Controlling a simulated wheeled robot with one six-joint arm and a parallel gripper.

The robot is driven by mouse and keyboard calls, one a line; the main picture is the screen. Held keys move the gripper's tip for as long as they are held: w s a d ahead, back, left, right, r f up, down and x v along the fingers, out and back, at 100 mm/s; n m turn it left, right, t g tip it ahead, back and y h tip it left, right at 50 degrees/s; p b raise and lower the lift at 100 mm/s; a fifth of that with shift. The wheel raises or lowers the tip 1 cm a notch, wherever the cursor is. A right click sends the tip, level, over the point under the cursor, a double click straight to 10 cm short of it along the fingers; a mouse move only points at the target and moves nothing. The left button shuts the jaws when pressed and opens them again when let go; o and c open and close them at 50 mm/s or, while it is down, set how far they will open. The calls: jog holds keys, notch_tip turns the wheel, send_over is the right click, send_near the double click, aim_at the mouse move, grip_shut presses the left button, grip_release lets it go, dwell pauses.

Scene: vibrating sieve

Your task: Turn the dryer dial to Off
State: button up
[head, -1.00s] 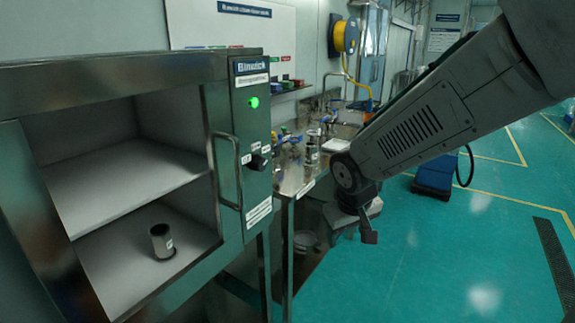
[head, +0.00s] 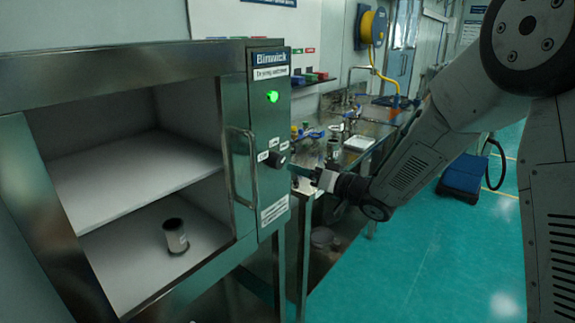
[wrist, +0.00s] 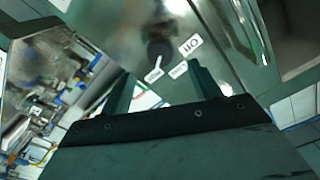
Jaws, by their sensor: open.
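The dryer (head: 120,62) stands at the left with its compartment open to view. Its dark dial (head: 278,158) is on the narrow front panel, below a lit green lamp (head: 272,96). Small white labels sit around the dial. In the wrist view the dial (wrist: 158,53) is a dark round knob just beyond my fingers, with an "Off" label (wrist: 190,46) beside it. My gripper (head: 298,171) is open, close to the right of the dial in the head view. In the wrist view my gripper (wrist: 162,74) has its fingers apart, with the dial ahead of the gap. Contact cannot be told.
A vertical door handle (head: 241,168) stands out left of the dial. A metal cup (head: 175,236) is on the dryer's lower shelf. A cluttered steel bench (head: 350,145) is behind my gripper. Green floor (head: 420,270) is open at the right.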

aim_at(281, 163)
jog(key=x, duration=0.6)
jog(key=shift+w+a, duration=0.25)
jog(key=shift+a, duration=0.05)
jog(key=c, duration=0.9)
